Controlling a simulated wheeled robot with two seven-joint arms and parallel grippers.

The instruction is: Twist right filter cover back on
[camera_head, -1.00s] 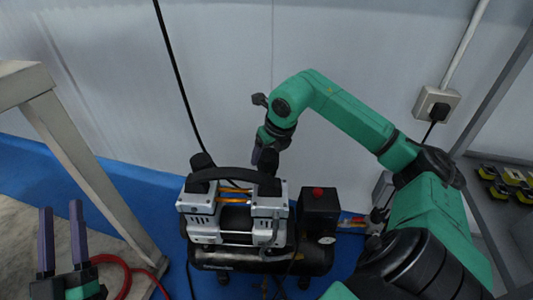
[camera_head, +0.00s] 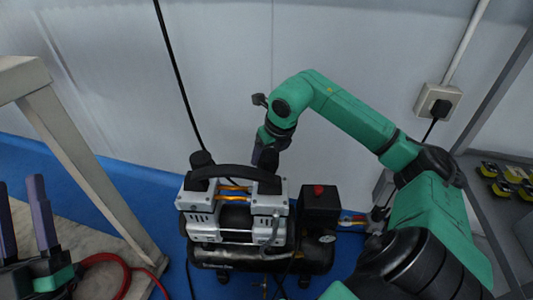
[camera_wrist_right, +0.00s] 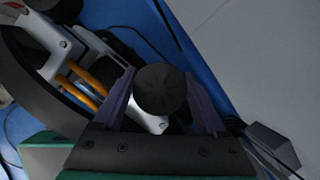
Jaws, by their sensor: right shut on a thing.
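The compressor (camera_head: 235,220) with silver twin heads and a black carry handle stands on the blue floor in the head view. A black left filter cover (camera_head: 202,160) sits on its left head. My right gripper (camera_head: 266,160) is over the right head, pointing down. In the right wrist view the right gripper (camera_wrist_right: 162,98) has its purple fingers on either side of the round black right filter cover (camera_wrist_right: 160,88), shut on it. Whether the cover is seated on the head is hidden. My left gripper (camera_head: 22,215) is at the lower left, fingers up, apart and empty.
A black box with a red button (camera_head: 319,200) stands right of the heads. A beige table frame (camera_head: 95,180) and a red hose (camera_head: 115,270) are at left. A grey shelf with yellow-black items (camera_head: 505,180) is at right. A wall rises behind.

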